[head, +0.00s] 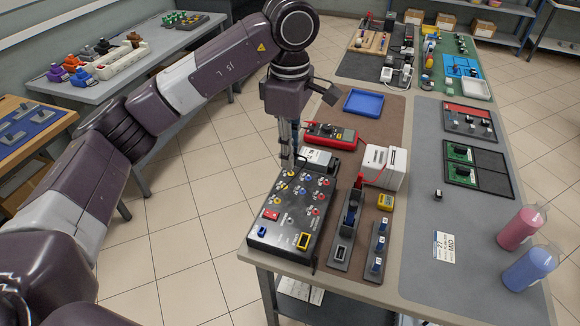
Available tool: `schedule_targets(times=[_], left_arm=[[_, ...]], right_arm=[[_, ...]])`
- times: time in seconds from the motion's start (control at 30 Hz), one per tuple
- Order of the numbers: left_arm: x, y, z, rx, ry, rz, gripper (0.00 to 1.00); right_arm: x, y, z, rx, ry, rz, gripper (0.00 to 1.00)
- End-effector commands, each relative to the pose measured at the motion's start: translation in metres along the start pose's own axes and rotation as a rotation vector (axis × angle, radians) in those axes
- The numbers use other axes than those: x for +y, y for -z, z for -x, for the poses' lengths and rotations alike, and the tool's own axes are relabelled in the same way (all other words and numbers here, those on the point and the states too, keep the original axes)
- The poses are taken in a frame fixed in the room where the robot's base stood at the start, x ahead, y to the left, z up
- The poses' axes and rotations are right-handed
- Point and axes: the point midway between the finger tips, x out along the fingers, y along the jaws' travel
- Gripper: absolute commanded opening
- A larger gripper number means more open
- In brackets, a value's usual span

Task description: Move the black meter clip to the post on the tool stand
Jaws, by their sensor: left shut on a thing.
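My left gripper (287,160) points down over the back left corner of the black terminal panel (267,222) on the near left of the table. Its fingers are shut on a small dark thing, apparently the black meter clip, mostly hidden by the fingers. A red meter (330,135) with a dark face lies behind the panel. A narrow dark stand (343,232), which looks like the tool stand, is right of the panel, with a red-tipped piece (359,181) at its back end. I cannot make out its post. My right gripper is not in view.
A second narrow stand (377,248) with blue parts and a yellow box (385,202) are to the right. White boxes (384,167) stand behind them. A blue tray (363,102) lies farther back. Pink (522,226) and blue (530,267) bottles stand at the right edge. The grey mat's middle is mostly clear.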

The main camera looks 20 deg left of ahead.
Motion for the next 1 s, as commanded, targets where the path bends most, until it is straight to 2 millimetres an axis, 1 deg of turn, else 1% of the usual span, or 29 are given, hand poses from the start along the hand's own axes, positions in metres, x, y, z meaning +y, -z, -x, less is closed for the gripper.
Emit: schedule_targets(times=[0.2,0.6,1.0], left_arm=[[0.000,0.000,0.014,0.000,0.000,0.002,0.00],[0.000,0.000,0.033,0.000,0.001,0.002,0.00],[0.000,0.001,0.033,0.000,0.001,0.004,0.00]], right_arm=[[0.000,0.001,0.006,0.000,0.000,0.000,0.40],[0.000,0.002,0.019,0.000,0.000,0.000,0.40],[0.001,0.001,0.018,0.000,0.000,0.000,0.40]])
